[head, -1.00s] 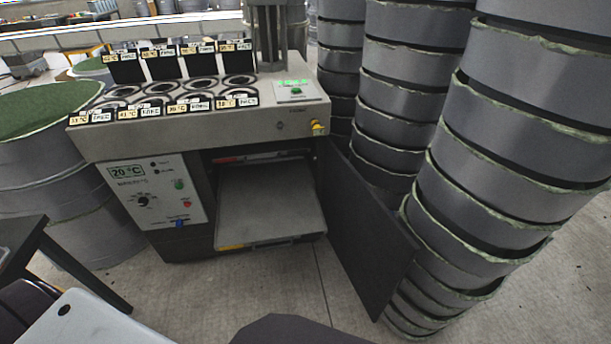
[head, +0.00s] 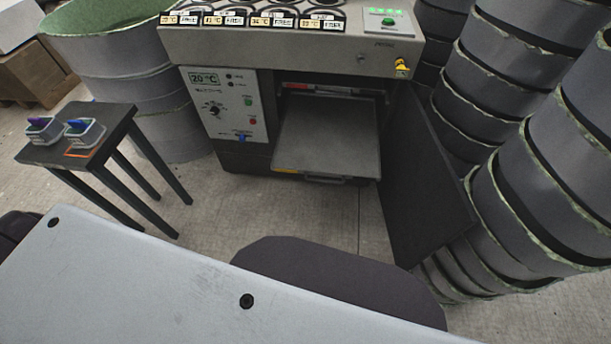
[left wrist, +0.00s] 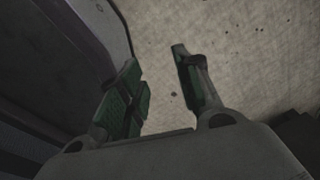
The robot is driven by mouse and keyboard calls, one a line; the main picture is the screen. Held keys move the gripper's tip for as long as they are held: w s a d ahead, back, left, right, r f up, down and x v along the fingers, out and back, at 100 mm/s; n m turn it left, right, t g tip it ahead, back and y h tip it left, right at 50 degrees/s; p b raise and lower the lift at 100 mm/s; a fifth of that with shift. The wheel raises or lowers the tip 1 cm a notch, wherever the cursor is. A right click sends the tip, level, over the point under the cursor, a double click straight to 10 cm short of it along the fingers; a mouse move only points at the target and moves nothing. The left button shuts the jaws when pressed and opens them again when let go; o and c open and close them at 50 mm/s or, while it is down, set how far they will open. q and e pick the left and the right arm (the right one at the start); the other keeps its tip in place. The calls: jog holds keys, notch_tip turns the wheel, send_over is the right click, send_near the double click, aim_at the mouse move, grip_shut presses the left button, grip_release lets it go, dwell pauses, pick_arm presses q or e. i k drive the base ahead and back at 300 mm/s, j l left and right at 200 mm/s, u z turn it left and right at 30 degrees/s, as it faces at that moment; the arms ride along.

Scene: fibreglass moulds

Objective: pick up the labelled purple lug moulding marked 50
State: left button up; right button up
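Two small grey trays stand on a small dark table at the left of the head view. The left tray (head: 45,133) holds a small purple piece (head: 36,121), which may be the purple lug moulding; any mark on it is too small to read. The right tray (head: 88,137) holds a blue-green piece (head: 79,125). My left gripper (left wrist: 157,60) shows in the left wrist view, its two green-padded fingers apart with nothing between them, above bare floor. Neither gripper shows in the head view.
Stacked grey rings (head: 545,170) fill the right.

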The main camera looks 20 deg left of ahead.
aim_at(43, 130)
jog(key=u, duration=2.4)
jog(key=i+j+z, duration=0.1)
jog(key=j, duration=0.2)
jog(key=i+j+z, duration=0.1)
jog(key=j, duration=0.25)
jog(key=i+j+z, duration=0.15)
jog(key=j, duration=0.2)
jog(key=i+j+z, duration=0.1)
jog(key=j, duration=0.25)
jog(key=i+j+z, duration=0.1)
jog(key=j, duration=0.3)
jog(key=i, duration=0.1)
